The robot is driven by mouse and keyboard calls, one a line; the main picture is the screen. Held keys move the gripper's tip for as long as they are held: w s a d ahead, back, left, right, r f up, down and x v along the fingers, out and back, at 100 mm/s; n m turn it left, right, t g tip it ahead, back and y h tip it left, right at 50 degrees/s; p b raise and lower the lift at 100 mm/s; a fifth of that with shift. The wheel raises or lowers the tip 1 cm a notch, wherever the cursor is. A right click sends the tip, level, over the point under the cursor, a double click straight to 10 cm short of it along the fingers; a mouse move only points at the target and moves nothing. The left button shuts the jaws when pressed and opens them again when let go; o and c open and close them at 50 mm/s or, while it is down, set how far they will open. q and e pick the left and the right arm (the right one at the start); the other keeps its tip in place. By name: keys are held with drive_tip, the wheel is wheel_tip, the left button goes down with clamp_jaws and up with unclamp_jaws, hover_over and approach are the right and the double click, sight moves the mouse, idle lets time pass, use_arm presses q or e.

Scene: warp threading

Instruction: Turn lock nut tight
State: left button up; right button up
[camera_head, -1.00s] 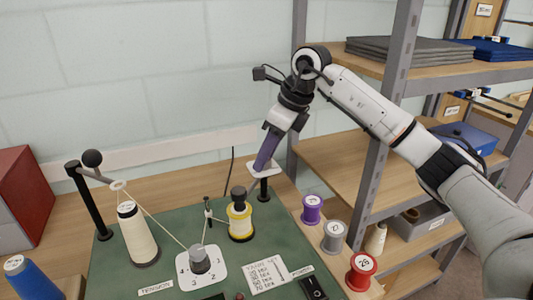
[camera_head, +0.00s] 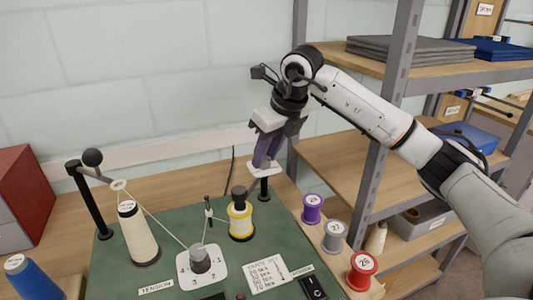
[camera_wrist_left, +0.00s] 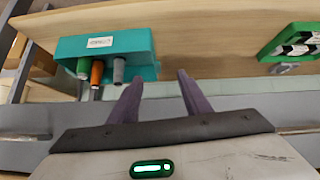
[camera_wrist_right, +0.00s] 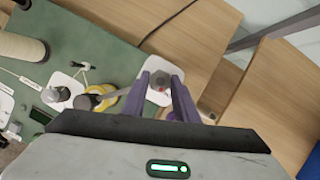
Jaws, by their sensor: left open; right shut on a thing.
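The lock nut (camera_wrist_right: 158,84) is a small dark grey piece with a reddish spot, on a white plate in the right wrist view. My right gripper (camera_wrist_right: 160,78) has its two purple fingers on either side of it and is shut on it. In the head view my right gripper (camera_head: 263,164) points down at the white plate (camera_head: 266,174) on a short black post (camera_head: 264,190); the nut is hidden there by the fingers. My left gripper (camera_wrist_left: 158,77) shows only in its wrist view, open and empty.
On the green board (camera_head: 180,231) stand a yellow bobbin (camera_head: 241,222), a cream thread cone (camera_head: 138,235) and a tension dial (camera_head: 200,262). Numbered spools (camera_head: 334,236) line the board's right side. A shelf post (camera_head: 385,120) rises behind my right arm. The left wrist view shows a teal bin (camera_wrist_left: 140,50).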

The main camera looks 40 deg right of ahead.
drive_tip(key=m, duration=0.2)
drive_tip(key=m+h, duration=0.2)
drive_tip(key=m, duration=0.1)
drive_tip(key=shift+a+r+m, duration=0.1)
drive_tip(key=shift+a+m, duration=0.15)
drive_tip(key=shift+m, duration=0.05)
drive_tip(key=m+h, duration=0.1)
drive_tip(key=m, duration=0.1)
drive_tip(key=m+g, duration=0.1)
drive_tip(key=m, duration=0.1)
drive_tip(key=shift+w+a+m+h, duration=0.1)
drive_tip(key=shift+m+h, duration=0.2)
drive_tip(key=shift+h, duration=0.1)
drive_tip(key=m, duration=0.2)
drive_tip(key=m+g+h, duration=0.1)
drive_tip(key=m, duration=0.1)
drive_tip(key=shift+w+m+g, duration=0.15)
drive_tip(key=shift+m+g, duration=0.15)
drive_tip(key=shift+w+a+m+g, duration=0.1)
drive_tip(key=shift+m+g, duration=0.8)
drive_tip(key=shift+m, duration=1.3)
drive_tip(key=o, duration=1.1)
